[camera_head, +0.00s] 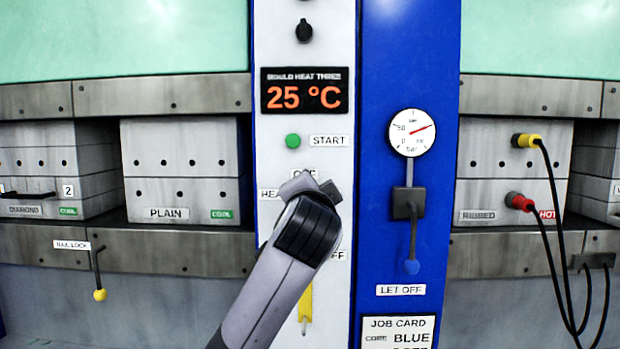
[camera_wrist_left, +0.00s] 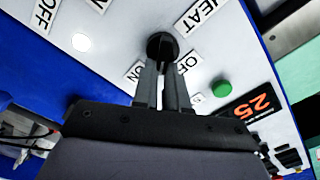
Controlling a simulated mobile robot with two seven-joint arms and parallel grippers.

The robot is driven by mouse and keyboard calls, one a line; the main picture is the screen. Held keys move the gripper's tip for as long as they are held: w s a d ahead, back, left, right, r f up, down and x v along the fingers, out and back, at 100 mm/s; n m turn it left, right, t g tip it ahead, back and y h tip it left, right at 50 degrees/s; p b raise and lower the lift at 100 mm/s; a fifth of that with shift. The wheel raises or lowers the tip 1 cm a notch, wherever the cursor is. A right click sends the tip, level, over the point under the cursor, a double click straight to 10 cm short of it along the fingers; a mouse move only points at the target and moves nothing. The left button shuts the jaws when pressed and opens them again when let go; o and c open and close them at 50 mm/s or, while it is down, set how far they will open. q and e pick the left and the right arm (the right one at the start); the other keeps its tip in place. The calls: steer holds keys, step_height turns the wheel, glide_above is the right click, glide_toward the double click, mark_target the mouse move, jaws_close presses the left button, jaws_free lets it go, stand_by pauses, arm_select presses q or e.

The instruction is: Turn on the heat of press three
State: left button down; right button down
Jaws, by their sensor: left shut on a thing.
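The heat knob (camera_wrist_left: 162,42) is a round black knob with a raised grip on the white panel, among HEAT, ON and OFF labels in the left wrist view. My left gripper (camera_wrist_left: 163,78) is shut on it, a finger on each side of the grip. In the head view my left gripper (camera_head: 318,190) covers the knob and part of the HEAT label (camera_head: 269,194). The display (camera_head: 304,91) above reads MOULD HEAT THREE, 25 °C. It also shows in the left wrist view (camera_wrist_left: 250,107). My right gripper is not in view.
A green START button (camera_head: 293,141) sits above the gripper and a black knob (camera_head: 304,31) above the display. A yellow handle (camera_head: 306,302) hangs below. On the blue column are a gauge (camera_head: 413,132) and a blue-tipped lever (camera_head: 412,240). Black cables (camera_head: 556,240) hang at the right.

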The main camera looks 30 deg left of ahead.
arm_select(q)
steer(key=shift+w+d+f+m+p, duration=0.1)
steer(key=shift+f+m+p, duration=0.1)
steer(key=shift+m, duration=0.95)
steer(key=shift+s+f+m+p, duration=0.1)
steer(key=shift+f+m, duration=0.05)
steer(key=shift+m, duration=0.95)
steer(key=shift+w+d+f+m+p, duration=0.1)
steer(key=shift+f+m+p, duration=0.1)
steer(key=shift+m, duration=0.95)
steer(key=c, duration=1.2)
jaws_free()
steer(key=shift+o, duration=0.2)
steer(key=b+v, duration=0.1)
steer(key=v, duration=0.6)
